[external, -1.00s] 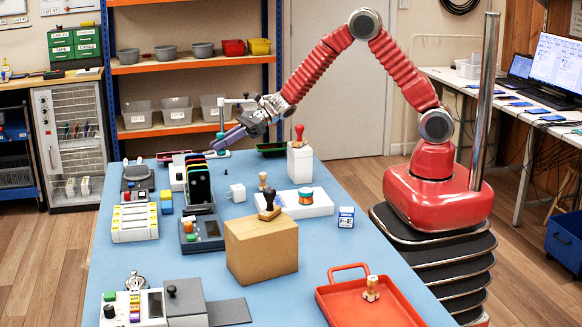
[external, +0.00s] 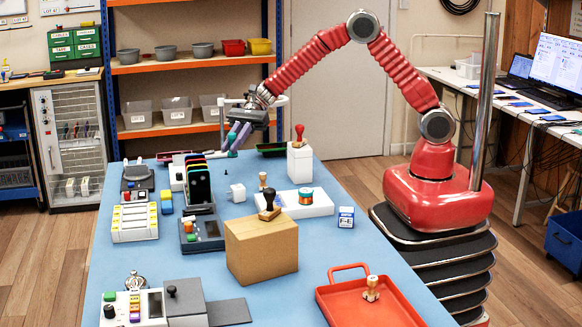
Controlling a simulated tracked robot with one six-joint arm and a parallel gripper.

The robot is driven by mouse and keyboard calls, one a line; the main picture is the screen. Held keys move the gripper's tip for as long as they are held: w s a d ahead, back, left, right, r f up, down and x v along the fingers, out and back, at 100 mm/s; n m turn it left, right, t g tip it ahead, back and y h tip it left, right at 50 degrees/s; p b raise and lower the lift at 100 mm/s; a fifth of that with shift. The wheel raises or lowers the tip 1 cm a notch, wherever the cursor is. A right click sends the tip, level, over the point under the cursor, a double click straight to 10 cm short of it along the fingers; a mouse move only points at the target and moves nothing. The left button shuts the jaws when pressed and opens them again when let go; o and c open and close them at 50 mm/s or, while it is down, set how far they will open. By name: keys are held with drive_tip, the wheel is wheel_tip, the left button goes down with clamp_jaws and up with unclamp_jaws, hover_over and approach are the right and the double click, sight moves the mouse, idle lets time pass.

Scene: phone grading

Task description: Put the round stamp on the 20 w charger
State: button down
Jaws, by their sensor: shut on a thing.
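My gripper (external: 236,138) is above the far end of the blue table, with its purple-grey fingers pointing down. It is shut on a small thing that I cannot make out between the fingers. A small white plug-in charger (external: 237,193) stands on the table, nearer the camera than the gripper and apart from it; its wattage is not readable. Several stamps show: a red-handled stamp (external: 299,133) on a white box, a dark-handled stamp (external: 269,206) on a cardboard box, a wooden stamp (external: 263,181), and another wooden stamp (external: 371,287). I cannot tell which is round.
The tall white box (external: 300,165) and the cardboard box (external: 262,255) are obstacles to the right of and in front of the charger. A phone rack (external: 199,182) stands left of it. A red tray (external: 335,300) lies front right.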

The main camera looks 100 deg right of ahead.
drive_tip(key=shift+s+a+r, duration=0.1)
drive_tip(key=shift+s+a, duration=0.05)
drive_tip(key=shift+s, duration=0.05)
hover_over(235, 187)
drive_tip(key=shift+s+f, duration=0.1)
drive_tip(key=shift+f, duration=3.05)
drive_tip(key=shift+f, duration=0.1)
drive_tip(key=shift+f, duration=1.75)
drive_tip(key=c, duration=1.7)
unclamp_jaws()
drive_tip(key=shift+f, duration=0.1)
